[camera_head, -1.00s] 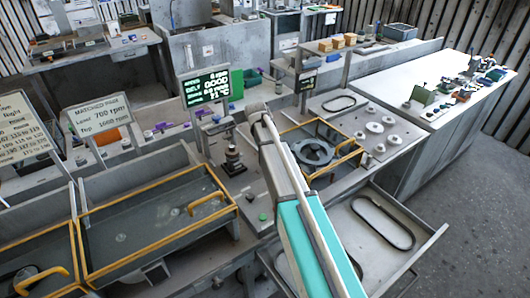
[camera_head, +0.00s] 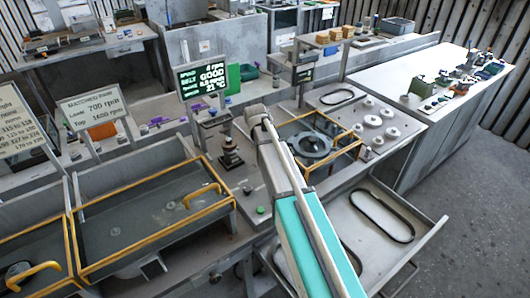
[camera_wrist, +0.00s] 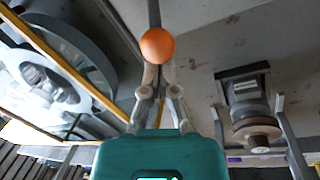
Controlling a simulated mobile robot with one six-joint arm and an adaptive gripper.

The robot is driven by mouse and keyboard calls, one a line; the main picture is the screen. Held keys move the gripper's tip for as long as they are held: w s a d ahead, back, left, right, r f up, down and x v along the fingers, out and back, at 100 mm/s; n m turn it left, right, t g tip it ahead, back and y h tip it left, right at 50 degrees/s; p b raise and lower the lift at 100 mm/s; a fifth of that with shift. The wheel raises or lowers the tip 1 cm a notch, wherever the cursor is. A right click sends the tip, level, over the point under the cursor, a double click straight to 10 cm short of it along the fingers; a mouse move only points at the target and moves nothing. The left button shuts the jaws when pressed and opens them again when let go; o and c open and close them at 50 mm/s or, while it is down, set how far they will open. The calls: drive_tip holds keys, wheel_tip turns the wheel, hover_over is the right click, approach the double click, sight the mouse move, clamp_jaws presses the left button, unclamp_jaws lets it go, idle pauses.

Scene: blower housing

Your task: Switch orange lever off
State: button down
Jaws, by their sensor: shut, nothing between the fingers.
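A round orange knob (camera_wrist: 157,46), the end of the orange lever, shows in the upper middle of the wrist view. A thin dark rod shows above it. My gripper (camera_wrist: 158,80) is shut and empty, with its fingertips just below the knob in that picture. They look very close to it; I cannot tell whether they touch. In the head view my own arm hides the gripper and I cannot make out the lever.
A yellow-edged housing with a grey disc (camera_head: 310,143) stands right of my arm. A dark stacked fixture (camera_head: 231,155) stands to its left; a fixture with a brown disc (camera_wrist: 257,133) shows in the wrist view. A tray with a black belt (camera_head: 383,215) lies at lower right.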

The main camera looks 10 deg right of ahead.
drive_tip(key=shift+s+d+r+t+y+p, duration=0.3)
drive_tip(key=shift+s+t, duration=0.2)
drive_tip(key=shift+t, duration=0.2)
idle(1.1)
